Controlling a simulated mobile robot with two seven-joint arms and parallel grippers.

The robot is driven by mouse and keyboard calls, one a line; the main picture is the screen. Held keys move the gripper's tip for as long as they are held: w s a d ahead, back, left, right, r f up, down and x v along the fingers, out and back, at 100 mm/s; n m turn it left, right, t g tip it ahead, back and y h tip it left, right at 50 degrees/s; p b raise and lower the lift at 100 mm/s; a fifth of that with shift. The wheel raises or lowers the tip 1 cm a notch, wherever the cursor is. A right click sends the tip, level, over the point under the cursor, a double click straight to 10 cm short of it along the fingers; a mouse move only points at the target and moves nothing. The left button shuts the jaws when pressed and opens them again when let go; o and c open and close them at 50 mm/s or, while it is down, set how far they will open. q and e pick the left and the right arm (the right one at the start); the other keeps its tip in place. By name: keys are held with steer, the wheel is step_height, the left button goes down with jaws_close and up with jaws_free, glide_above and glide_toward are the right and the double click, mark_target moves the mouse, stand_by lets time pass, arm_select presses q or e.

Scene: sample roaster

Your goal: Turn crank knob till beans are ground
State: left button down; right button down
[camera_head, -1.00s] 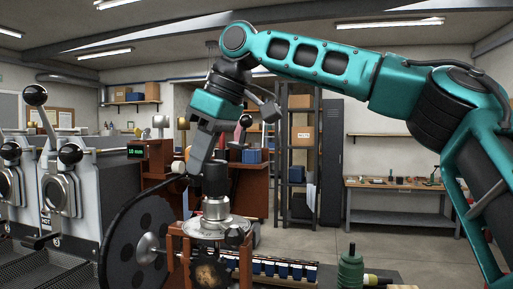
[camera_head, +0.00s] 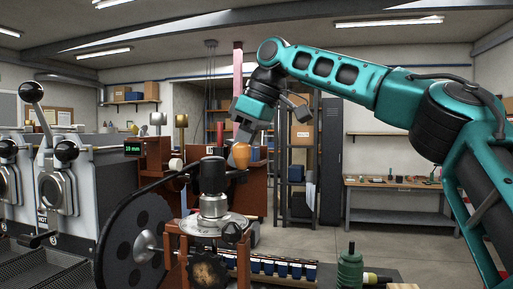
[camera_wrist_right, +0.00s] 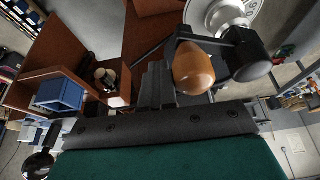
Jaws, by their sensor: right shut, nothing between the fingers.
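The crank knob (camera_head: 239,155) is an orange-brown, egg-shaped wooden grip. It stands just right of the dark top (camera_head: 212,176) of the grinder, above its silver body (camera_head: 213,207). In the right wrist view the knob (camera_wrist_right: 193,68) is large and close, beside dark crank hardware. My right gripper (camera_head: 243,138) reaches down from above right, next to the knob. In the wrist view its dark fingers (camera_wrist_right: 156,86) are together and empty, just left of the knob; whether they touch it I cannot tell. My left gripper is not in view. No beans are visible.
A large black wheel (camera_head: 135,240) stands at the grinder's left. The roaster machines (camera_head: 52,190) fill the left side. A green bottle (camera_head: 350,268) stands front right. A row of small dark containers (camera_head: 275,267) lies between. Floor towards the workbench (camera_head: 400,185) is clear.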

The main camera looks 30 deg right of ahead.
steer(key=s+a+b, duration=0.1)
steer(key=s+a, duration=0.3)
steer(key=s, duration=0.6)
steer(key=shift+s+b, duration=0.35)
steer(key=shift+b, duration=0.05)
steer(key=c, duration=1.8)
jaws_free()
steer(key=shift+c, duration=0.2)
steer(key=o, duration=0.5)
steer(key=shift+r, duration=0.1)
